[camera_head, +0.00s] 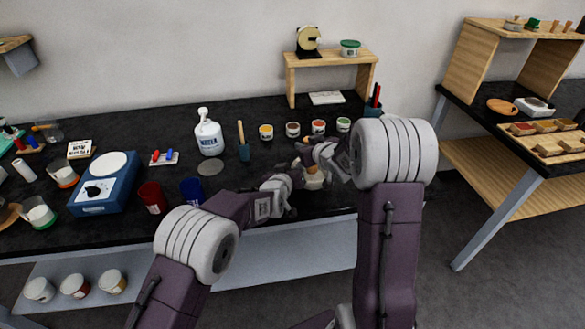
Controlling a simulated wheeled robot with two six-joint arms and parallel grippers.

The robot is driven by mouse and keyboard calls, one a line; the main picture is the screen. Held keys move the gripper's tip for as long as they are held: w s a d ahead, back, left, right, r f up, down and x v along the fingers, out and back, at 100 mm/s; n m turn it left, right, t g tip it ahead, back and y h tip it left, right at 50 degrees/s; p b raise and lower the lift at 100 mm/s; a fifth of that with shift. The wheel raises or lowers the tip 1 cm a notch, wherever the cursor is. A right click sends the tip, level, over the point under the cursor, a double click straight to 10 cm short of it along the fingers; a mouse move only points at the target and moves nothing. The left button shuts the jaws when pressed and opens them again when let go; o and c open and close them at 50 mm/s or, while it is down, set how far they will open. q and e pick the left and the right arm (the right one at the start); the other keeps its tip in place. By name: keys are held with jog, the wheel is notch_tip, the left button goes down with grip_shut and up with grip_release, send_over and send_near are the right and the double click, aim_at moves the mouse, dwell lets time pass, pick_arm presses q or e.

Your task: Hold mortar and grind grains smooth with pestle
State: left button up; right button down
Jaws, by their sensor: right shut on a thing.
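The mortar (315,182) is a small pale bowl on the black bench, near its front edge in the middle of the view. It is partly hidden by my grippers. My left gripper (293,179) is at the mortar's left side; its fingers are too small and overlapped to show whether they are shut on it. My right gripper (306,156) is above the mortar and shut on what looks like the pestle, mostly hidden, with a tan bit showing by the fingers. The grains inside the mortar cannot be made out.
Several small paint pots (293,129) stand in a row behind the mortar. A white bottle (208,136), a grey disc (210,168), a blue cup (191,190), a red cup (152,197) and a blue scale (105,190) are to the left. A wooden shelf (333,60) stands at the back.

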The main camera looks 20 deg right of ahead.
pick_arm(q)
grip_shut()
jog(key=shift+s+a+f, duration=0.1)
jog(key=shift+s+f, duration=0.05)
jog(key=shift+f, duration=0.1)
dwell(2.3)
